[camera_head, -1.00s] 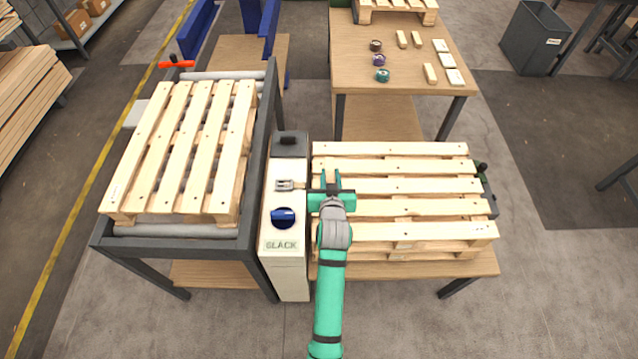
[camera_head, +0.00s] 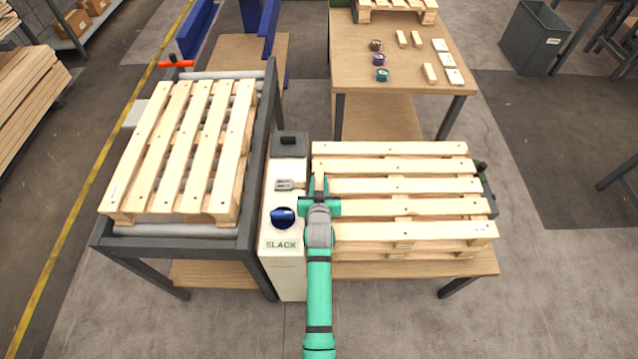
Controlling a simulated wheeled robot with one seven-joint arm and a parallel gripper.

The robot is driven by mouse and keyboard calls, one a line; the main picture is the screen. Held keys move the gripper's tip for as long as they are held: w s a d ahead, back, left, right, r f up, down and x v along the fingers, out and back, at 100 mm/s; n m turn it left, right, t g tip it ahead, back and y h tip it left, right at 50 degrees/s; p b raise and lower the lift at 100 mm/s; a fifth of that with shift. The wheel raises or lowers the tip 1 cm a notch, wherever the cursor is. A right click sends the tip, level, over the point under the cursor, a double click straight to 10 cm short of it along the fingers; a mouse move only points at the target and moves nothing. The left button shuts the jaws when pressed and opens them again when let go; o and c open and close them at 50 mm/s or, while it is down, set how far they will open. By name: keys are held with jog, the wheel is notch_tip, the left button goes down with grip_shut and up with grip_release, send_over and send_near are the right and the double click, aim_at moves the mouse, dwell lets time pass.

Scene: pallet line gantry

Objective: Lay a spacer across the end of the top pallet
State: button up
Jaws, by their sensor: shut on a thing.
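A stack of wooden pallets lies on the low table at the right, and its top pallet (camera_head: 430,187) has slats running left to right. Small wooden blocks (camera_head: 430,73) and paler pieces (camera_head: 447,60) lie on the back table; I cannot tell which are spacers.
The console (camera_head: 285,262), marked SLACK, has a blue knob (camera_head: 283,217) and a fork-like metal piece (camera_head: 285,184) close to my gripper. Another pallet (camera_head: 190,150) lies on the roller frame at the left. The back table (camera_head: 400,100) also holds coloured rolls (camera_head: 382,75).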

jog(key=shift+f, duration=0.15)
jog(key=o, duration=1.1)
jog(key=shift+c, duration=0.2)
jog(key=s+r, duration=0.2)
jog(key=s, duration=1.4)
jog(key=s+r, duration=0.2)
jog(key=s, duration=1.3)
jog(key=s+r+t, duration=0.1)
jog(key=s+r, duration=0.4)
jog(key=s, duration=0.3)
jog(key=s+r, duration=0.4)
jog(key=s, duration=0.5)
jog(key=shift+r+t, duration=0.35)
jog(key=shift+t, duration=0.05)
